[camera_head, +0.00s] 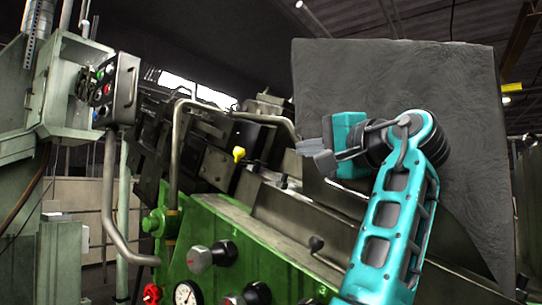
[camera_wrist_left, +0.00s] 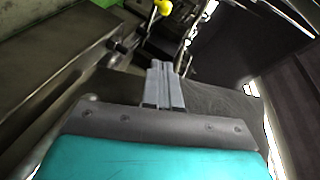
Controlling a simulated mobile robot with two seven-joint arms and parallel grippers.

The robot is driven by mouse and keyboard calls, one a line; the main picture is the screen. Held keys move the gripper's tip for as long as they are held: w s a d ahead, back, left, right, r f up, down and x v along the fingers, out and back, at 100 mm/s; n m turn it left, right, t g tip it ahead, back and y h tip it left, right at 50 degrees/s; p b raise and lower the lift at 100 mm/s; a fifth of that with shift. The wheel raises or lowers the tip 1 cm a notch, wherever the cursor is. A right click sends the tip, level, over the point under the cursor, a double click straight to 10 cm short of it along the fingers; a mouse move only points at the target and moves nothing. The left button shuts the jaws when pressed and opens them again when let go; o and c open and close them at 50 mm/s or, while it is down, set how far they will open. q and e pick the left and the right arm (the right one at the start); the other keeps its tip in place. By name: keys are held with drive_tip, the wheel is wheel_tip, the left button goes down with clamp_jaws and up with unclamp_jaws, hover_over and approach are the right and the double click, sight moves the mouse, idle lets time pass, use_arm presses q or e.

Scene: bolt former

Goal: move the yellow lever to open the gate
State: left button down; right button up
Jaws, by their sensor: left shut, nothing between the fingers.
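The yellow lever's knob (camera_head: 239,154) shows near the middle of the head view, above the green machine body. In the left wrist view the yellow knob (camera_wrist_left: 162,6) is at the top edge, beyond my fingertips. My left gripper (camera_head: 304,151) is shut and empty, to the right of the knob and apart from it. In the left wrist view its closed fingers (camera_wrist_left: 163,70) point toward the knob. Most of the lever's stem is hard to make out. I cannot tell which part is the gate. My right gripper is not in view.
A large dark grey panel (camera_head: 400,80) stands behind my left arm. A bent metal pipe (camera_head: 178,150) rises left of the knob. The green machine front (camera_head: 215,230) carries dark knobs, a gauge (camera_head: 186,293) and a red handwheel (camera_head: 151,293). A button box (camera_head: 118,85) hangs at upper left.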

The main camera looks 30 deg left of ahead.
use_arm(q)
drive_tip(key=s+a+f+p+x, duration=0.1)
drive_tip(key=s+x, duration=0.1)
drive_tip(key=x, duration=1)
drive_tip(key=shift+s+a+r+p, duration=0.15)
drive_tip(key=shift+a+r+p, duration=0.25)
drive_tip(key=shift+a+r, duration=0.1)
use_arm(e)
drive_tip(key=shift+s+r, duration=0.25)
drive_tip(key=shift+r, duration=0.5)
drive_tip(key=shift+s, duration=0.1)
